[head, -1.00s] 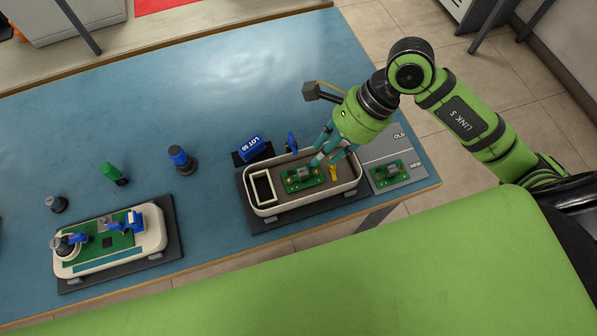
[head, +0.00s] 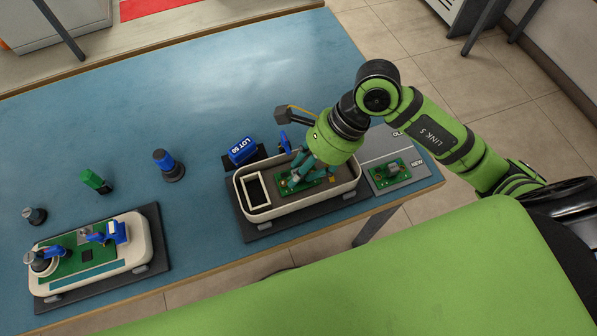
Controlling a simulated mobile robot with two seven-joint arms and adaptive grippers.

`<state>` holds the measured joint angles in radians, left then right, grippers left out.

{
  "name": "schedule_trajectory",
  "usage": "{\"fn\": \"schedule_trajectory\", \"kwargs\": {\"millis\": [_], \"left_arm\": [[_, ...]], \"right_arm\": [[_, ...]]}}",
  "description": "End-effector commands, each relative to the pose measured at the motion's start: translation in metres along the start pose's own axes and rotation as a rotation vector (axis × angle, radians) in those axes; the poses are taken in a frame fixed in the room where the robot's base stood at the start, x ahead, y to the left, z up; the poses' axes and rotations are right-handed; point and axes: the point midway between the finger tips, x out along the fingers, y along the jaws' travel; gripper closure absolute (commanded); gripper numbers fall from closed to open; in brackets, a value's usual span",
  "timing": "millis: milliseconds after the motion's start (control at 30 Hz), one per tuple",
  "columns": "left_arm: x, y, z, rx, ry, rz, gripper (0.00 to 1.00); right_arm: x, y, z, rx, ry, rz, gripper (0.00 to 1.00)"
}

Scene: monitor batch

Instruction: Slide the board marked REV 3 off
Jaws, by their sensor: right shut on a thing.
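A small green board (head: 284,188) lies inside the white open housing (head: 291,207) at the right of the blue table. My right gripper (head: 297,180) reaches down into the housing and is shut on this board, its fingers covering much of it. Whether they hold its edge or a part on it, I cannot tell. A second small green board (head: 388,175) lies on the grey mat (head: 412,182), in the part marked NEW. The OLD part is partly hidden by my arm. No REV marking is readable on either board. My left gripper is not in view.
A blue LOT 50 block (head: 241,149) and a blue upright piece (head: 285,142) stand behind the housing. A second white unit with a larger green board (head: 84,259) stands at left.

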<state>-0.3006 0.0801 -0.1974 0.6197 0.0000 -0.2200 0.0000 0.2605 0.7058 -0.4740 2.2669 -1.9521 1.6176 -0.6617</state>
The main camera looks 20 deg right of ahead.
Motion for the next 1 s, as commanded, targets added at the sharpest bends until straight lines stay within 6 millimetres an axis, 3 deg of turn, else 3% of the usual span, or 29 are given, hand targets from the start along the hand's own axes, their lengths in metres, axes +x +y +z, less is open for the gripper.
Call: {"fn": "schedule_trajectory", "kwargs": {"millis": [133,733,1000], "left_arm": [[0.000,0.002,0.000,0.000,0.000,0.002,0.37],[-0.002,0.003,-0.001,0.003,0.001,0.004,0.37],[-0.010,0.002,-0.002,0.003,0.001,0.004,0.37]], "right_arm": [[0.000,-0.002,0.002,0.000,-0.009,-0.008,1.00],[-0.004,-0.003,0.006,-0.003,-0.013,-0.012,1.00],[-0.016,-0.003,0.013,-0.006,-0.013,-0.013,1.00]]}}
